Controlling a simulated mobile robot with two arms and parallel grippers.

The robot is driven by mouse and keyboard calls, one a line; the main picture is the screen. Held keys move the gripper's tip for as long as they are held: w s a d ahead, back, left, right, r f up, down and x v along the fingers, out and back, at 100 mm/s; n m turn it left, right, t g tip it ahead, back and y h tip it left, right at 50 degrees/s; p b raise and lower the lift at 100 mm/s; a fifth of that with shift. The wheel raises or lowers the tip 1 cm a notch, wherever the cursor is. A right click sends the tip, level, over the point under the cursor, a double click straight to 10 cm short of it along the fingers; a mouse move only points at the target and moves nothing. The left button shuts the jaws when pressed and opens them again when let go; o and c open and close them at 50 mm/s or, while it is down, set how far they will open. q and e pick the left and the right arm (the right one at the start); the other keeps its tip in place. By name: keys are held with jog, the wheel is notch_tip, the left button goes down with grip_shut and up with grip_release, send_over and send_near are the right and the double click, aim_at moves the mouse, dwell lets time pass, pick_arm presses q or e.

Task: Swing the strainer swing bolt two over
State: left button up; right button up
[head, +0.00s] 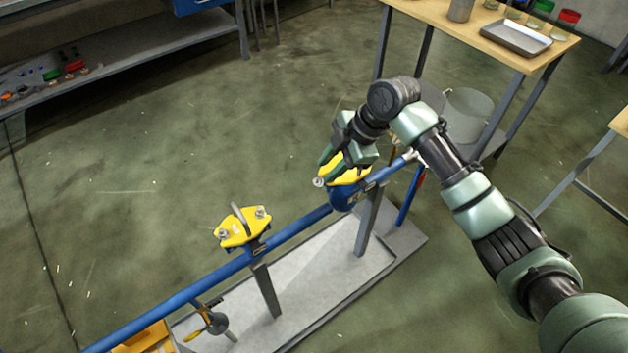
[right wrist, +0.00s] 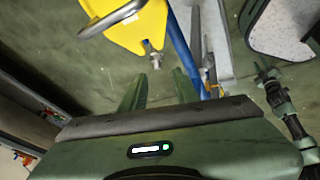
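Two yellow strainer covers sit on a blue pipe. The nearer cover (head: 240,231) has a loop handle on top and a bolt nut (head: 260,212) at each side. The farther cover (head: 352,174) is partly hidden behind my right gripper (head: 328,168); one swing bolt (head: 318,183) shows at its left edge. In the right wrist view, a yellow cover (right wrist: 138,25) with a metal handle is at the top, and a swing bolt (right wrist: 155,58) sticks out below it. My right gripper (right wrist: 158,90) has its fingers apart on either side of that bolt's line; contact is not visible.
The blue pipe (head: 180,300) runs diagonally on posts above a grey tray (head: 325,262). A wooden table (head: 450,22) with a metal tray stands at the back right, with a grey bucket (head: 468,112) below. A shelf (head: 130,52) is at upper left. Open floor lies between.

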aim_at(316, 180)
jog(key=x, duration=0.7)
jog(key=shift+w+a+f, duration=0.15)
jog(key=shift+w+f, duration=0.05)
jog(key=shift+w, duration=0.05)
